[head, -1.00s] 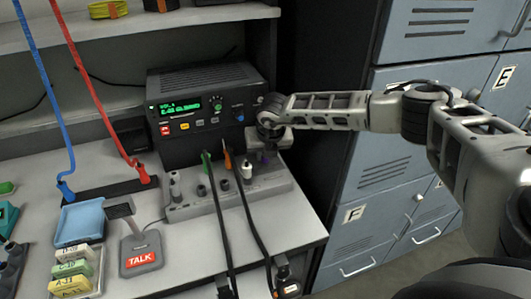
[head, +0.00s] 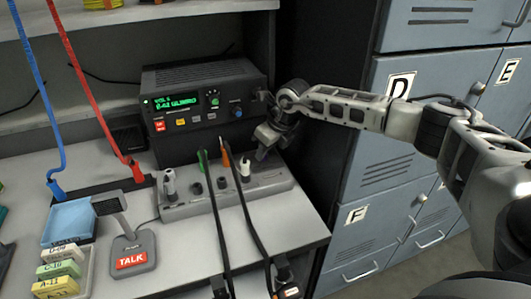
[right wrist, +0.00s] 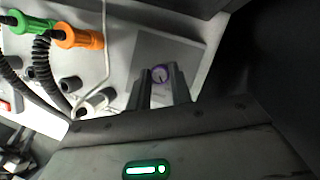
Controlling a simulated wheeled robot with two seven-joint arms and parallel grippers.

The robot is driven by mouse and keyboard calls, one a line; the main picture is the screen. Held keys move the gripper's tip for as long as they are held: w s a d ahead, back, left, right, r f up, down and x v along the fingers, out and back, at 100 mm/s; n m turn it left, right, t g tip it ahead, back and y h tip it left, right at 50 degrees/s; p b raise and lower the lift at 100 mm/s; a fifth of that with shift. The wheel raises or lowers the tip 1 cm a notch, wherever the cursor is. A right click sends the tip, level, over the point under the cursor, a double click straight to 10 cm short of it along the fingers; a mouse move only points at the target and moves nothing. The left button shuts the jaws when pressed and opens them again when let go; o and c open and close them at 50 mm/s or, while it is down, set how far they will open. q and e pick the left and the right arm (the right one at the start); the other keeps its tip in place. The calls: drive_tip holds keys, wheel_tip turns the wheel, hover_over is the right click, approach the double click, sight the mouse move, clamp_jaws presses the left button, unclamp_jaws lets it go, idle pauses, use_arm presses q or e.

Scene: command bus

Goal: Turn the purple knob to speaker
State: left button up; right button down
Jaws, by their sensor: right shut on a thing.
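The purple knob (right wrist: 160,74) shows in the right wrist view at the end of the grey switch panel (right wrist: 192,50), with a white pointer mark on its top. My right gripper (right wrist: 163,84) has its two dark fingers on either side of it and is shut on it. In the head view the right gripper (head: 264,148) reaches down to the right end of the panel (head: 190,207) and hides the knob. Any speaker label by the knob is too small to read. My left gripper is not in view.
A black radio (head: 205,95) with a green display stands behind the panel. Green and orange plugs (head: 227,158) with black cables rise from the panel beside the gripper. Blue lockers (head: 365,160) stand to the right.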

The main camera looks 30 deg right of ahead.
drive_tip(key=shift+n, duration=0.6)
drive_tip(key=c, duration=1.3)
unclamp_jaws()
drive_tip(key=shift+o, duration=0.2)
drive_tip(key=shift+r, duration=0.1)
drive_tip(key=b+v, duration=0.1)
drive_tip(key=v, duration=1.4)
drive_tip(key=shift+d+r, duration=0.35)
drive_tip(key=shift+r, duration=0.05)
